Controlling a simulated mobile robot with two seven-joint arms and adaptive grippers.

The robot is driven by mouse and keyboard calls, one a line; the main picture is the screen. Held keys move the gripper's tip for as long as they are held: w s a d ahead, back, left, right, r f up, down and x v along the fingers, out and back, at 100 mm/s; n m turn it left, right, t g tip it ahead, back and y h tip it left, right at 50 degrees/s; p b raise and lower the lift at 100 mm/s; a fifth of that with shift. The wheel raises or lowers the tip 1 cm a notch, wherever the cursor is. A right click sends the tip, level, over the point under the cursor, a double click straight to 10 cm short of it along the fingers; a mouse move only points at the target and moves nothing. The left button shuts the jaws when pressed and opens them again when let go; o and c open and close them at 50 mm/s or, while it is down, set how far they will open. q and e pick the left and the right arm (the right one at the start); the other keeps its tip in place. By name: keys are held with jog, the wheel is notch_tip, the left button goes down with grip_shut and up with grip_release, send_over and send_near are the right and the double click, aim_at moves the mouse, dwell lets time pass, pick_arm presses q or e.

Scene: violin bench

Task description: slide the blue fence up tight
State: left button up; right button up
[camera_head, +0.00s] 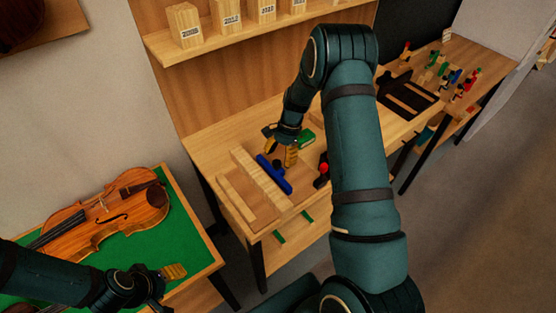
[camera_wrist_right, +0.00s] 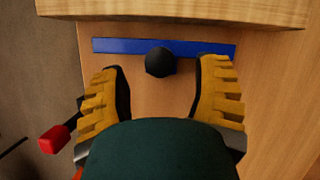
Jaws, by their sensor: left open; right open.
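The blue fence (camera_head: 274,176) is a long narrow bar on the bench top; in the right wrist view the fence (camera_wrist_right: 110,46) lies across the upper part. A round black knob (camera_wrist_right: 160,62) stands at the near side of its middle. Beyond the fence is a light wooden block (camera_head: 262,181), with a narrow gap showing between them in the right wrist view. My right gripper (camera_wrist_right: 159,75) is open, one yellow finger on each side of the knob, with space at both sides. My left gripper (camera_head: 168,274) is open and empty, near the violin table's front edge.
A thinner wooden strip (camera_head: 237,198) lies left of the block. A red-topped part (camera_head: 322,170) and a green piece (camera_head: 306,138) are near my right gripper. A violin (camera_head: 105,215) lies on green cloth. A shelf with labelled blocks (camera_head: 184,24) hangs above the bench.

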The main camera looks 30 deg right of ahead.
jog(key=shift+x, duration=0.9)
grip_shut()
jog(key=shift+a, duration=0.1)
